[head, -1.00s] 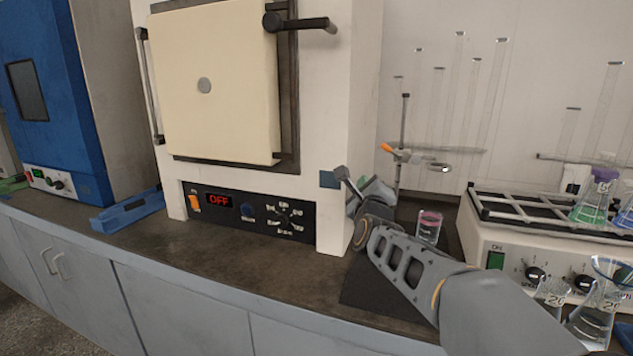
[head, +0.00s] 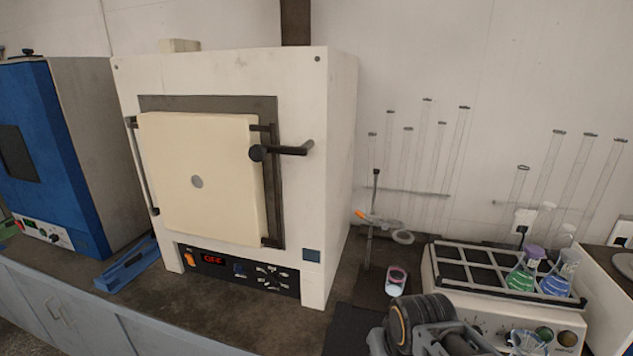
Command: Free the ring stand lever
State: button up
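The ring stand (head: 374,200) is on the bench between the white furnace and the shaker, with a thin dark-tipped upright rod. A small orange lever (head: 361,214) sits on the left side of its clamp. Pale rings (head: 402,237) reach out to the right of the rod. A small glass with pinkish contents (head: 396,281) is on the bench below the rings. My arm's dark joint and grey link show at the bottom, in front of and below the stand. My gripper's fingers cannot be made out there. Nothing of my arm touches the lever.
The white furnace (head: 336,150) stands close on the left, its door handle (head: 285,151) sticking out. The shaker (head: 430,290), bearing flasks with green and blue liquid, is close on the right. Tall glass tubes (head: 461,140) stand behind the ring stand. A dark mat (head: 345,330) lies in front.

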aim_at(358, 212)
jog(key=z, duration=2.15)
jog(key=k, duration=1.1)
jog(key=u, duration=1.5)
jog(key=i, duration=1)
jog(key=z, duration=0.05)
